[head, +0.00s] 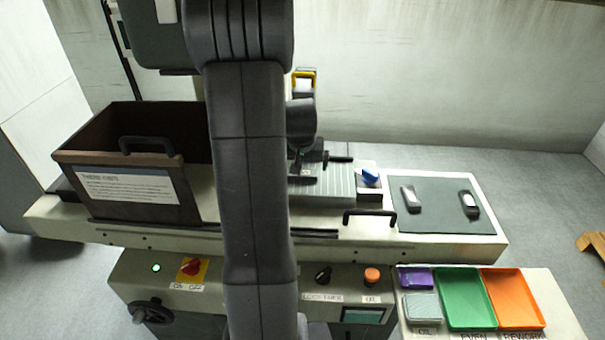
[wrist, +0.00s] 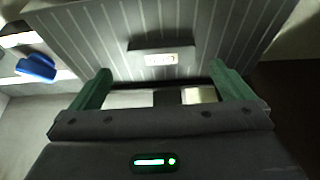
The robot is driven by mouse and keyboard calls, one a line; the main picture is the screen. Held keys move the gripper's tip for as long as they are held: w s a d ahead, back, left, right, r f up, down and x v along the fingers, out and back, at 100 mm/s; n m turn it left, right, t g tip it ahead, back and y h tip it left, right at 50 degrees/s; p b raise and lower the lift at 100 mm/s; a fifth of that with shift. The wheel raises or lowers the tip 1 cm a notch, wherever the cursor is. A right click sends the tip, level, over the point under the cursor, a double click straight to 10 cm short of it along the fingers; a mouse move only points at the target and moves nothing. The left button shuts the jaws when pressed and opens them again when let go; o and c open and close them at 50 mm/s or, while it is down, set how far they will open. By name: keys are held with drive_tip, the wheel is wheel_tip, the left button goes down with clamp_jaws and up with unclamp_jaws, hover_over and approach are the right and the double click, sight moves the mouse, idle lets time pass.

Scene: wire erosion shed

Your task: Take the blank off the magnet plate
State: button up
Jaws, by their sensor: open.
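The magnet plate (head: 335,191) is a grey striped plate on the machine bed, partly hidden by my arm in the head view. In the wrist view the plate (wrist: 90,45) fills the upper middle. The blank (wrist: 160,46) is a small dark grey block on it with a bright marked front face. A blue lever (head: 370,177) sits right of the plate.
A brown open bin (head: 70,185) with a label stands left. A dark mat (head: 440,215) with two small items lies right. Green (head: 462,300) and orange (head: 513,300) trays sit at the front right. A black handle (head: 370,214) rises from the bed's front edge.

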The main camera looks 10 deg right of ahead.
sight(302, 174)
drive_tip(key=shift+p+x, duration=0.75)
drive_tip(key=shift+x, duration=1.65)
drive_tip(key=shift+w, duration=0.1)
drive_tip(key=shift+c, duration=0.4)
drive_tip(key=shift+r, duration=0.1)
drive_tip(key=c, duration=1.2)
